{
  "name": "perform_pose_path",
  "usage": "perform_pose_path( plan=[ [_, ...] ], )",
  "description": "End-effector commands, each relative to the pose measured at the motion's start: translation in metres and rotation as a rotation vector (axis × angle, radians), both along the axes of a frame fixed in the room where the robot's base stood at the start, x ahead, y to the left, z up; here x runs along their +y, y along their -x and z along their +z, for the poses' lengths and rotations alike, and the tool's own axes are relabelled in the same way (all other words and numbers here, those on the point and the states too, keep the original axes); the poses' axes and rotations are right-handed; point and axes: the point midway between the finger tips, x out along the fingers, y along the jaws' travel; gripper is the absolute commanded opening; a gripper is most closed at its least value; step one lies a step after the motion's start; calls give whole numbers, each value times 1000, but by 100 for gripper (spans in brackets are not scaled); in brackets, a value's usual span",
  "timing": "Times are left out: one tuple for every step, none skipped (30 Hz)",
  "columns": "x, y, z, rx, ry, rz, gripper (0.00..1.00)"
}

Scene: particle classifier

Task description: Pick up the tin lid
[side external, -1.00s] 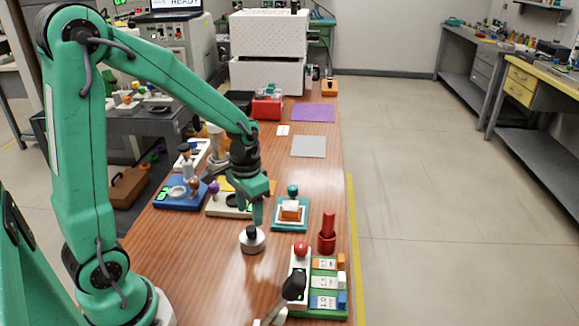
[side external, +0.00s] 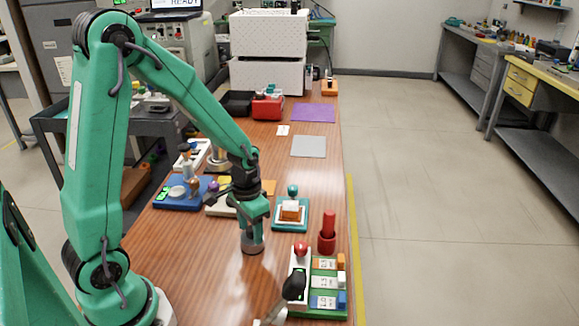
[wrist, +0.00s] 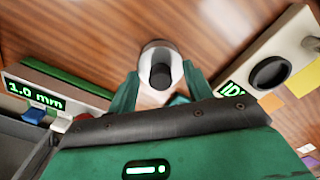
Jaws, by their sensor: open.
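The tin lid is a round silver-grey piece with a black knob on top. In the wrist view the lid (wrist: 150,52) lies on the wood table with its knob (wrist: 160,76) between my fingertips. My gripper (wrist: 160,88) is open, with one green finger on each side of the lid. In the side view my gripper (side external: 252,222) points down right over the lid (side external: 253,246) and hides its knob. I cannot tell whether the fingers touch it.
A teal-based station (side external: 290,214) and a red cylinder (side external: 327,232) stand to the right. A green station with labelled slots (side external: 322,290) is at the front right. A blue station (side external: 180,196) is at the left. The table between is bare.

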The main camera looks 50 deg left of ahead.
Motion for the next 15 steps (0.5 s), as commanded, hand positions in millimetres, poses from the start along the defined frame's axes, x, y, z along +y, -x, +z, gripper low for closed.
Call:
perform_pose_path(
  plan=[
    [0, 0, 0, 0, 0, 0, 51],
    [0, 0, 0, 0, 0, 0, 51],
    [0, 0, 0, 0, 0, 0, 51],
    [0, 0, 0, 0, 0, 0, 51],
    [0, 0, 0, 0, 0, 0, 51],
    [0, 0, 0, 0, 0, 0, 51],
    [0, 0, 0, 0, 0, 0, 51],
    [0, 0, 0, 0, 0, 0, 51],
    [0, 0, 0, 0, 0, 0, 51],
    [0, 0, 0, 0, 0, 0, 51],
    [0, 0, 0, 0, 0, 0, 51],
    [0, 0, 0, 0, 0, 0, 49],
    [0, 0, 0, 0, 0, 0, 43],
    [0, 0, 0, 0, 0, 0, 37],
    [0, 0, 0, 0, 0, 0, 29]
  ],
)
